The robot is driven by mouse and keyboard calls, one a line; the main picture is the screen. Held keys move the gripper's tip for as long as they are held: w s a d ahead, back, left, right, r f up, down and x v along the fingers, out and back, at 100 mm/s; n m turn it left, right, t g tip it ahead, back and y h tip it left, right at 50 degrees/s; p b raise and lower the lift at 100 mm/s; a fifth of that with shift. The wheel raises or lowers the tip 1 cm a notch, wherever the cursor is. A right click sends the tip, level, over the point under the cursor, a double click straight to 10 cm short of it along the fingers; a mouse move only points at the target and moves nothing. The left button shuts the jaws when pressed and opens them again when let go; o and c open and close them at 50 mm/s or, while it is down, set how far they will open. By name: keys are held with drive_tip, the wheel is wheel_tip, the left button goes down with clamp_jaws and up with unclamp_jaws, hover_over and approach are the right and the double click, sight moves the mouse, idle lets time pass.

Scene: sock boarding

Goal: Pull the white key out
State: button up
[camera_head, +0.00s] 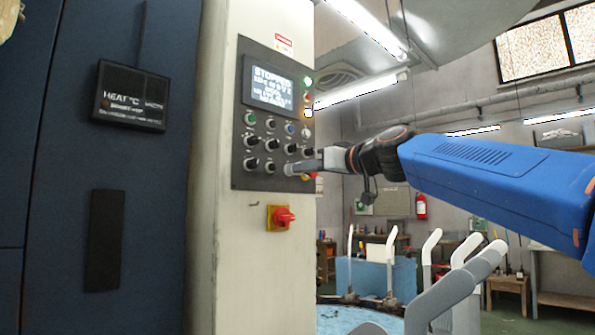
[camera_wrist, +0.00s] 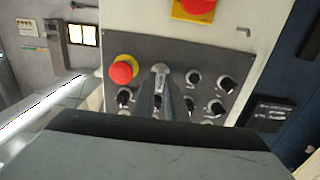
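My gripper (camera_head: 294,169) reaches in from the right, its fingertips at the lower right of the control panel (camera_head: 240,135). In the wrist view my gripper (camera_wrist: 162,76) points at the panel, its two dark fingers close together. A small pale piece (camera_wrist: 162,69) shows at the fingertips and may be the white key. The fingertips largely cover that spot in the head view, so no key shows clearly there. I cannot tell whether the fingers are clamped on it or only around it.
A red emergency button (camera_wrist: 122,72) on a yellow ring sits close beside the fingers. Several black knobs (camera_wrist: 226,84) stick out nearby. A red rotary switch (camera_head: 283,216) is below the panel. Grey upright forms (camera_head: 430,245) stand below my arm.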

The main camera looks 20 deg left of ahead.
drive_tip(key=shift+w+a, duration=0.2)
drive_tip(key=shift+a, duration=0.2)
drive_tip(key=shift+d, duration=0.15)
idle(0.4)
clamp_jaws()
drive_tip(key=shift+s, duration=0.1)
drive_tip(key=shift+v, duration=2.3)
drive_tip(key=v, duration=1.9)
drive_tip(key=shift+d, duration=0.45)
idle(0.4)
